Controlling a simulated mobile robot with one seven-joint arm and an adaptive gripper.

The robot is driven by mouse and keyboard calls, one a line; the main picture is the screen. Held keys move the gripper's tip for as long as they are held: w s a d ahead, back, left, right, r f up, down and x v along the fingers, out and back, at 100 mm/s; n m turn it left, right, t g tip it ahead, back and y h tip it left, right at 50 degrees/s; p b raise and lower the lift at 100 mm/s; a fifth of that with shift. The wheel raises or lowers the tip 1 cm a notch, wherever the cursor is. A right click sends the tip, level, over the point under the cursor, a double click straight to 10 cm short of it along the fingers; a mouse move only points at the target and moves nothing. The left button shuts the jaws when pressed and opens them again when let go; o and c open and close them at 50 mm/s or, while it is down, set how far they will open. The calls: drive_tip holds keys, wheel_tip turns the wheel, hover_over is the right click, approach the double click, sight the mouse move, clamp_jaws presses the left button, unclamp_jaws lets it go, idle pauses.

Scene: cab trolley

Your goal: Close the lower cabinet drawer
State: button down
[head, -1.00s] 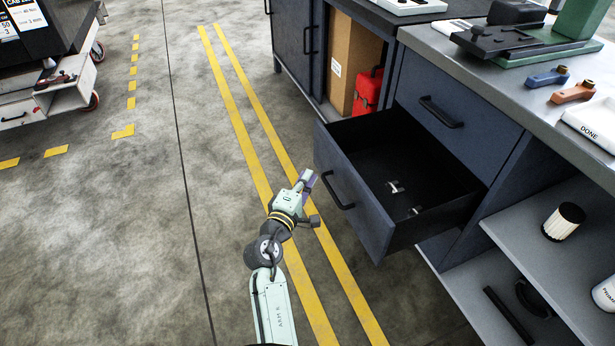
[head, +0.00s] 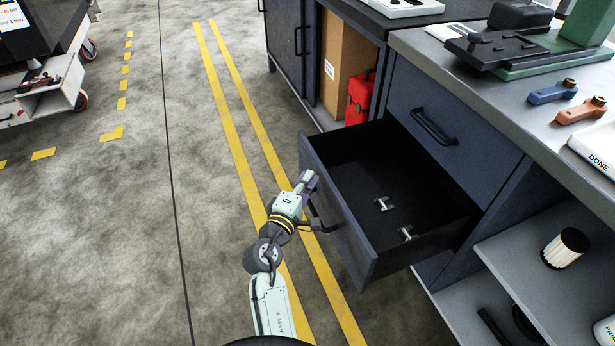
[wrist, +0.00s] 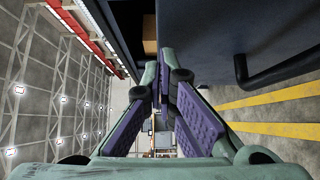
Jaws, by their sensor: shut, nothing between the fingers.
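The lower cabinet drawer (head: 338,222) is pulled out from the dark blue cabinet, with its black inside showing and two small metal pieces lying in it. Its black bar handle is on the front face, partly hidden by my gripper in the head view; a dark handle (wrist: 285,70) shows at the right in the wrist view. My gripper (head: 308,180) is at the drawer front, near its left part and beside the handle. Its purple-padded fingers (wrist: 160,95) are shut and empty. I cannot tell whether they touch the front.
The upper drawer (head: 432,115) is closed. A red case (head: 360,98) and a cardboard box (head: 345,65) stand in the open bay to the left. Open shelves (head: 500,255) are at the right. The floor on the left is clear up to a trolley (head: 45,90).

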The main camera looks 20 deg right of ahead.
drive_tip(key=shift+d, duration=0.3)
